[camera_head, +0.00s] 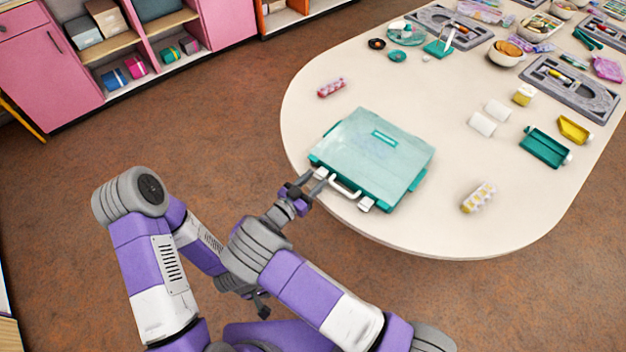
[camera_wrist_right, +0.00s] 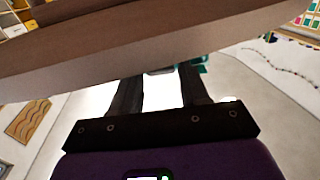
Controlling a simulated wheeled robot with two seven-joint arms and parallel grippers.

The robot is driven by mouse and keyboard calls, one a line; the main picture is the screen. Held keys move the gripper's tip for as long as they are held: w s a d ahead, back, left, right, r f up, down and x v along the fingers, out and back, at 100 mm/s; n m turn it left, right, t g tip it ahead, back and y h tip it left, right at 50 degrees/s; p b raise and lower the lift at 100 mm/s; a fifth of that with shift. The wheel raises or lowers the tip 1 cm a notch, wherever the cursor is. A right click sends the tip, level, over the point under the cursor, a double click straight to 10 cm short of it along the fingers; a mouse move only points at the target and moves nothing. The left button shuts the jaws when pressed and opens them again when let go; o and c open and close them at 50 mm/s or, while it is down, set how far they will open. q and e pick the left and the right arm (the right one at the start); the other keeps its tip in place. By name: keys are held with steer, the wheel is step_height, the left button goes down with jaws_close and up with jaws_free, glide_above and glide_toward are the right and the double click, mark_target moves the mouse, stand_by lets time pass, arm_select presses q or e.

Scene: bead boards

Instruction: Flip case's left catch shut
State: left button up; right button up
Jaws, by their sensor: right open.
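The case (camera_head: 372,157) is a pale teal, flat, closed box lying near the table's front edge. Its white handle (camera_head: 343,187) faces the edge, with the white right catch (camera_head: 366,204) to the right of it. The left catch is around my right gripper's fingertips, largely hidden; I cannot tell its position. My right gripper (camera_head: 317,182) is open and empty at the case's front left, close to the handle; touching is unclear. Its spread fingers show in the right wrist view (camera_wrist_right: 160,92), with a bit of teal beyond them. My left gripper (camera_head: 262,303) hangs low beside the table, its jaws unclear.
The cream table (camera_head: 440,235) has a rounded front edge close to my right gripper. A pink bead tube (camera_head: 331,88) lies behind the case, a yellowish one (camera_head: 479,197) to its right.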

mark_target(324, 170)
steer(key=c, duration=0.8)
steer(key=r+g+y+p, duration=0.1)
steer(key=p, duration=0.1)
steer(key=r+g+y+p, duration=0.1)
steer(key=p, duration=0.2)
steer(key=r+g+y+p, duration=0.1)
steer(key=p, duration=0.1)
steer(key=shift+w+d+g+y+p, duration=0.2)
steer(key=shift+d+g+y+p, duration=0.05)
steer(key=shift+g+y+p, duration=0.35)
steer(key=o, duration=0.8)
